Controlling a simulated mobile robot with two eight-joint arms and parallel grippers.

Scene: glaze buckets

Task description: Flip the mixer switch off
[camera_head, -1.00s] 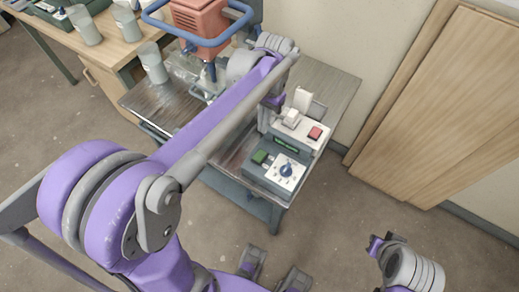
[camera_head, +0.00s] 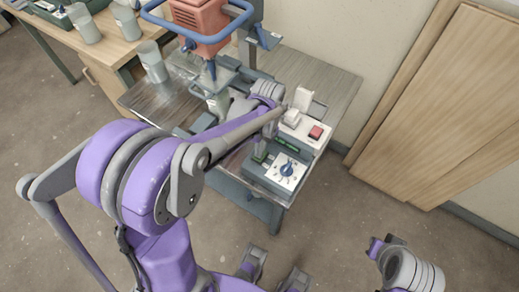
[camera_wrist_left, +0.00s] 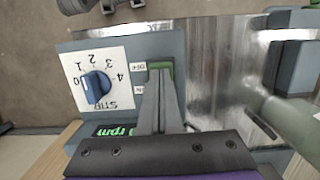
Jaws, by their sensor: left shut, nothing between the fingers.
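The mixer control box (camera_head: 255,182) stands at the front of the metal table, with a white dial plate and blue knob (camera_head: 286,169). In the left wrist view the knob (camera_wrist_left: 97,86) sits beside the green switch (camera_wrist_left: 162,68), labels OFF and ON next to it. My left gripper (camera_wrist_left: 160,85) is shut and empty, its fingertips at the switch and covering part of it; whether they touch it I cannot tell. A lit green display (camera_wrist_left: 115,130) shows rpm. In the head view my left gripper (camera_head: 261,150) hides most of the switch. My right gripper (camera_head: 380,246) shows partly at bottom right, its fingers unclear.
A white unit with a red button (camera_head: 316,132) stands right behind the control box. The orange mixer head (camera_head: 200,22) with its blue frame is at the back of the table. Wooden boards (camera_head: 440,110) lean on the wall. Open floor lies in front.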

